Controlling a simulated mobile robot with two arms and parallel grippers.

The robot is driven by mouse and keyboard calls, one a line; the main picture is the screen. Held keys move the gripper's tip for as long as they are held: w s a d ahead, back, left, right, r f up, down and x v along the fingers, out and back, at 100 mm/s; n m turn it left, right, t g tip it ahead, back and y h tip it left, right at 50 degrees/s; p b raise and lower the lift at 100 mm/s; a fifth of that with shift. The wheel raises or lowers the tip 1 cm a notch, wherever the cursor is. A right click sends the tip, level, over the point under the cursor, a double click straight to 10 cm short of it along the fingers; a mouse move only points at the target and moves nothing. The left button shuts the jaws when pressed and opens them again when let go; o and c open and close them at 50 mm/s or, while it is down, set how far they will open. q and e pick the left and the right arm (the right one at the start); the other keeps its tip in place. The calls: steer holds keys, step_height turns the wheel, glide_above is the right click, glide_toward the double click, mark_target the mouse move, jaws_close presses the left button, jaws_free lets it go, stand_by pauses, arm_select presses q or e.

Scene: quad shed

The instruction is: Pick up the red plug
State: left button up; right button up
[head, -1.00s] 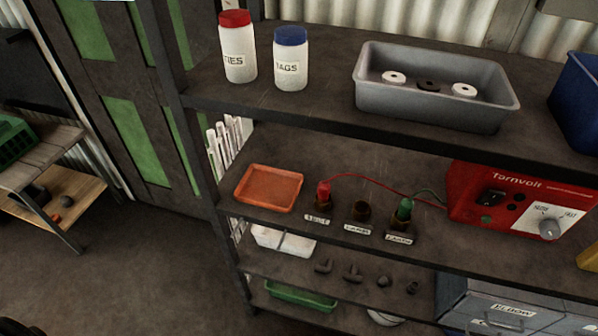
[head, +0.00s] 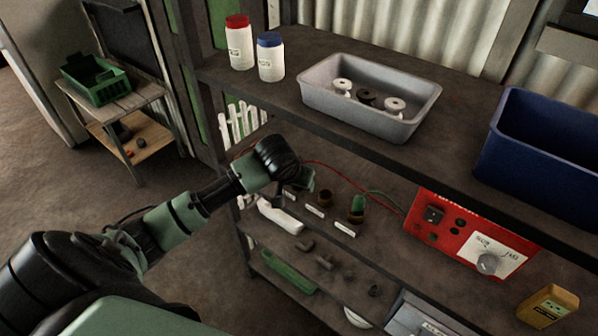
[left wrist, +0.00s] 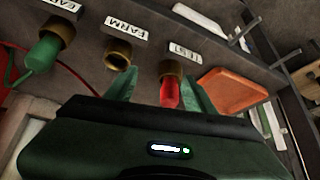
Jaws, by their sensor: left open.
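The red plug (left wrist: 169,92) sits in a brass-coloured socket (left wrist: 173,69) on the middle shelf in the left wrist view. My left gripper (left wrist: 158,80) is open, with its two green fingers either side of the plug, the right one closer to it. No grip on the plug shows. In the head view the left gripper (head: 302,180) is at the sockets and my arm hides the plug; its red wire (head: 335,170) shows. My right gripper is not in view.
An empty brass socket (left wrist: 118,54) and a green plug (left wrist: 43,52) stand beside it. An orange tray (left wrist: 232,88) lies on the other side. The red box (head: 470,235) is further right. The upper shelf, with a grey tray (head: 425,112), overhangs behind.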

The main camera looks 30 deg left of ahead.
arm_select(q)
steer(key=w+a+r+n, duration=0.1)
steer(key=w+a+r, duration=0.2)
steer(key=a, duration=0.1)
steer(key=shift+y, duration=0.3)
steer(key=p+x, duration=0.1)
steer(key=x, duration=0.3)
steer(key=d+p+x, duration=0.1)
steer(key=x, duration=0.1)
steer(key=shift+w+p, duration=0.15)
steer(key=shift+p, duration=0.15)
steer(key=shift+w+f, duration=0.2)
steer(key=shift+f, duration=0.2)
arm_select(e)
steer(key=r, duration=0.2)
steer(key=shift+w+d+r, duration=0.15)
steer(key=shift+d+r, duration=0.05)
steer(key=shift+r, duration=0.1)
arm_select(q)
steer(key=c, duration=1)
jaws_close()
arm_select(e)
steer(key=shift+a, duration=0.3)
